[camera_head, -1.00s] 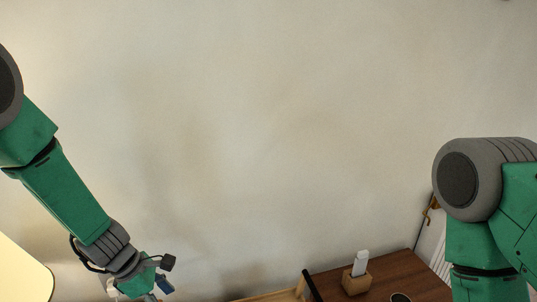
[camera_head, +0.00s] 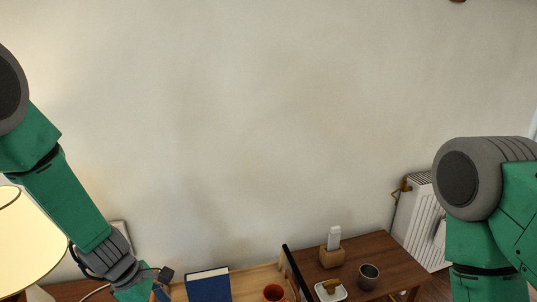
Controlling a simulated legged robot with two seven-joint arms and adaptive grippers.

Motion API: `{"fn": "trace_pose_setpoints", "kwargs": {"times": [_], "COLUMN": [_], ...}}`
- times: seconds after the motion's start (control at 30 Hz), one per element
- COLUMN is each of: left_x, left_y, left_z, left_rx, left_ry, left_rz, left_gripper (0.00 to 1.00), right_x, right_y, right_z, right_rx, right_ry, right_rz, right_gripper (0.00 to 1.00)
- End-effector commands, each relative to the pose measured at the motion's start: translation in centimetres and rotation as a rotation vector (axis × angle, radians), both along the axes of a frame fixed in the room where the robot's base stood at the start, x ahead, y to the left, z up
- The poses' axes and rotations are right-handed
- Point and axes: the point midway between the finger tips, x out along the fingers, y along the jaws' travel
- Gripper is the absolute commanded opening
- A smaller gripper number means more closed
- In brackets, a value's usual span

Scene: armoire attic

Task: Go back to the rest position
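My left arm comes in from the left and runs down to its wrist at the bottom edge. The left gripper's fingers are cut off below the picture, near the blue book (camera_head: 208,285). My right arm hangs down at the right edge, and its gripper is out of the picture below.
A wooden table (camera_head: 388,258) holds a grey cup (camera_head: 369,275), a wooden block with a white piece (camera_head: 331,254) and a small white dish (camera_head: 331,291). A lampshade (camera_head: 25,235) is left, a radiator (camera_head: 420,225) right.

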Motion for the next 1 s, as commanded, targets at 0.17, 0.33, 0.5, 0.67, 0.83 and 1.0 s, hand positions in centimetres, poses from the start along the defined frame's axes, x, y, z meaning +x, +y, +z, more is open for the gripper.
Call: {"fn": "trace_pose_setpoints", "kwargs": {"times": [0.17, 0.33, 0.5, 0.67, 0.83, 1.0], "left_x": [-2.8, -6.8, -12.5, -20.5, -25.7, -27.3], "left_y": [1.2, 3.0, 5.3, 6.7, 5.2, 4.1], "left_z": [-2.9, -6.3, -10.6, -15.2, -16.7, -16.6], "left_rx": [0.086, 0.199, 0.332, 0.419, 0.387, 0.361], "left_ry": [0.012, 0.021, 0.026, -0.032, -0.183, -0.267], "left_rz": [-0.114, -0.304, -0.636, -1.207, -1.652, -1.794], "left_gripper": [0.49, 0.49, 0.49, 0.49, 0.49, 0.49], "right_x": [0.1, 0.0, 0.0, 0.0, 0.0, 0.0], "right_y": [0.0, 0.0, 0.0, 0.0, 0.0, 0.0], "right_z": [-0.7, -1.5, -2.9, -5.2, -6.6, -6.9], "right_rx": [0.0, 0.0, 0.0, 0.0, 0.0, 0.0], "right_ry": [-0.001, -0.001, 0.0, 0.0, 0.0, 0.0], "right_rz": [0.0, 0.0, 0.0, 0.0, 0.0, 0.0], "right_gripper": [0.38, 0.38, 0.38, 0.38, 0.38, 0.38]}}
